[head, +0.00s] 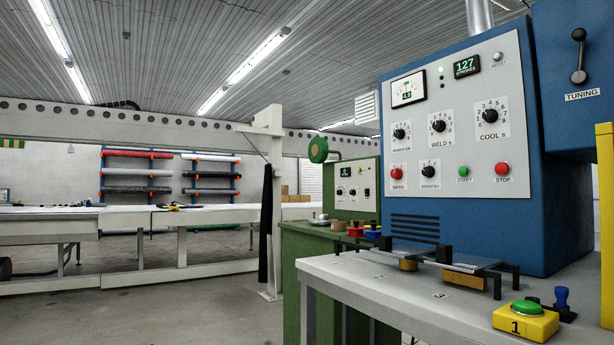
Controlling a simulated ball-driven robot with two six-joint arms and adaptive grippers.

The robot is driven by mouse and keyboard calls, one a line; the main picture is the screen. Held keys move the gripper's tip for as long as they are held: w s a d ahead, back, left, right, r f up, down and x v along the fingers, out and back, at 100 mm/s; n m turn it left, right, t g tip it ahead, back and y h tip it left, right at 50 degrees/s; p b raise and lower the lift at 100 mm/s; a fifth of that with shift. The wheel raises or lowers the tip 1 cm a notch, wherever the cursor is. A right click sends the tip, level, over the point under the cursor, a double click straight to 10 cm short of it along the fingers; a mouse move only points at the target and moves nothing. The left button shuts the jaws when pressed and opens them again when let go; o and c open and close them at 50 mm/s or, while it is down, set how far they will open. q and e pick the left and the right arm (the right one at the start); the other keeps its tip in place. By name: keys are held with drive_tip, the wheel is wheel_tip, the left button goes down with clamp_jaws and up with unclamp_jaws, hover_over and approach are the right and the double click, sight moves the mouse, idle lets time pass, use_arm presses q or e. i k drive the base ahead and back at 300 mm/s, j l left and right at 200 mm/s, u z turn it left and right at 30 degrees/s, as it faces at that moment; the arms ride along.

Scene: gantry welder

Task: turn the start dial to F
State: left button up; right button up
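A grey-white control panel (455,115) is on the blue machine at the right in the head view. A small black dial (428,171) is in its lower row, between a red button (397,173) and a green button (463,172). The dial's lettering is too small to read, so I cannot tell whether it is the start dial or where it points. Three larger black knobs sit above: one at the left (399,134), WELD S (438,126) and COOL S (490,116). Neither of my grippers is in view.
A white worktable (365,285) stands below the panel with metal plates on it. A yellow box with a green button (527,308) sits at its right front. A green cabinet (305,265) is behind left. A yellow post (605,220) is at the right edge. Floor is clear at left.

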sight(429, 171)
drive_tip(key=i+j+u, duration=0.6)
drive_tip(key=i+u, duration=0.2)
drive_tip(key=i, duration=0.25)
drive_tip(key=i+u, duration=0.4)
drive_tip(key=i, duration=0.2)
drive_tip(key=i+z, duration=0.25)
drive_tip(key=i, duration=0.25)
drive_tip(key=i+j+z, duration=0.1)
drive_tip(key=i+z, duration=0.15)
drive_tip(key=i, duration=0.25)
drive_tip(key=i+j+z, duration=0.25)
drive_tip(key=i, duration=0.25)
